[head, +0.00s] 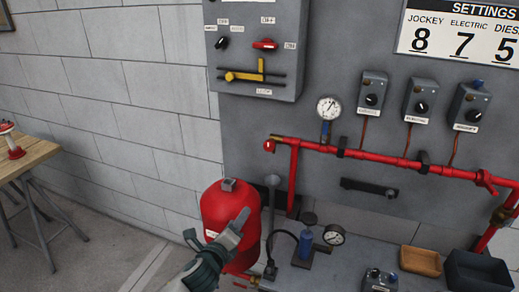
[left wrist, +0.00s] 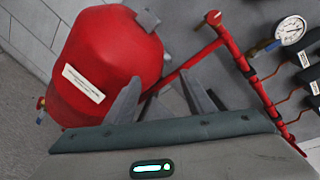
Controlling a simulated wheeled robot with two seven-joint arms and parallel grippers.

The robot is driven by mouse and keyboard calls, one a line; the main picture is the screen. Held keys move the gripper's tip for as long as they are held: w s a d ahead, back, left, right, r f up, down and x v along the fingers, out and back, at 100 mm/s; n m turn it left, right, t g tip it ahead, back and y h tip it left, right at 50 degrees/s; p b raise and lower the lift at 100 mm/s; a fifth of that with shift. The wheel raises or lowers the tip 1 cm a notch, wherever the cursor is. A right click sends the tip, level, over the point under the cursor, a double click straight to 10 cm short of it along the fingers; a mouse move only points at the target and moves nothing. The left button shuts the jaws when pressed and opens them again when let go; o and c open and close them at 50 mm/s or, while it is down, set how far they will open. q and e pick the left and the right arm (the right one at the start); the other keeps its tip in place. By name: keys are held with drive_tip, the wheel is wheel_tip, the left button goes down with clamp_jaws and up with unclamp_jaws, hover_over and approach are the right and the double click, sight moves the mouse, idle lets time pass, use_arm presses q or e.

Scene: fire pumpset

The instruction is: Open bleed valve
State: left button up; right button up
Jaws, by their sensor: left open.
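My left gripper (head: 240,222) is in front of the red tank (head: 222,206); its jaws are open and nothing shows between them. In the left wrist view the gripper (left wrist: 162,88) points past the tank (left wrist: 110,55), which fills the upper left. No part is readably labelled as the bleed valve, so I cannot tell which it is. A small red-ended fitting (head: 269,146) sits at the left end of the red pipe. Another small brass fitting with red (head: 254,279) is low beside the tank; a similar one (left wrist: 41,103) shows at the tank's left in the wrist view. My right gripper is out of view.
A pressure gauge (head: 329,107) stands above the red pipe (head: 390,158). A grey control box (head: 258,50) hangs above. A grey bench (head: 340,270) holds a blue cylinder (head: 305,244), a second gauge (head: 334,235) and trays. A wooden table (head: 28,157) stands at left.

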use_arm(q)
drive_tip(key=w+d+r+m+t+h, duration=0.1)
drive_tip(key=w+r+m+h, duration=0.2)
drive_tip(key=r+m, duration=0.7)
wheel_tip(320, 180, up, 2)
drive_tip(key=shift+w+d+r+m+t+p, duration=0.15)
drive_tip(key=shift+w+m+t+p, duration=0.2)
drive_tip(key=shift+w, duration=0.75)
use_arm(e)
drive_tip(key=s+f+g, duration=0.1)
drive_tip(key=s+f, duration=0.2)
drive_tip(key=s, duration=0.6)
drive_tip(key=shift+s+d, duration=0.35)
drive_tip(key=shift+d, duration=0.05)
use_arm(q)
drive_tip(key=shift+d, duration=0.1)
drive_tip(key=shift+w, duration=0.15)
drive_tip(key=p, duration=0.2)
approach(268, 147)
drive_tip(key=x, duration=0.6)
drive_tip(key=shift+w, duration=0.2)
drive_tip(key=shift+x, duration=1.05)
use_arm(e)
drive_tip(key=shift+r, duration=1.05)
